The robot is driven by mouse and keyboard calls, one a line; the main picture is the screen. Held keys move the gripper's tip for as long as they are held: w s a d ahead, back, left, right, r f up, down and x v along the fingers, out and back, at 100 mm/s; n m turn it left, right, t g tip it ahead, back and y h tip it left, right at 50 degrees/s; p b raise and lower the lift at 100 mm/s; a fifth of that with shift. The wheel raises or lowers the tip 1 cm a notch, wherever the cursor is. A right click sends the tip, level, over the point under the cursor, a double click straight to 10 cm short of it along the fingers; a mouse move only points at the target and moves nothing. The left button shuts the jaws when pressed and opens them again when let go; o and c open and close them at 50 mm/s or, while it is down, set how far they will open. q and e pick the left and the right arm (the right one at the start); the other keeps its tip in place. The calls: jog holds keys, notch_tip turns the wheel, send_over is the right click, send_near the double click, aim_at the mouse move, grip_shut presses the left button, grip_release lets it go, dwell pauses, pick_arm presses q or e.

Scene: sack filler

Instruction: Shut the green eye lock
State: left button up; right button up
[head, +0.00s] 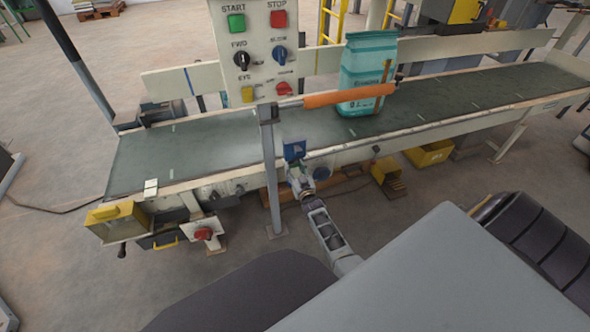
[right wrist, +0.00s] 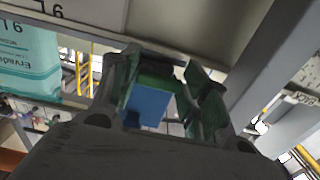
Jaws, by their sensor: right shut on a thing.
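My right gripper (head: 298,178) is at the front side of the conveyor, below the belt's near edge. A blue block (head: 295,150) shows at its fingertips. In the right wrist view the blue block (right wrist: 147,104) sits between the fingers of the right gripper (right wrist: 165,90), which are shut on it. Dark green surfaces show around the block; I cannot tell whether they belong to it or to the fingers. I cannot clearly make out a green eye lock. My left gripper is not in view.
A teal sack (head: 368,68) stands on the conveyor belt (head: 190,150). A grey post (head: 270,185) with an orange bar (head: 350,97) stands just left of my right gripper. A yellow box (head: 430,153) is under the conveyor. The belt left of the post is clear.

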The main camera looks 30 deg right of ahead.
jog(key=shift+a, duration=0.15)
jog(key=o, duration=1)
jog(key=shift+v, duration=3.7)
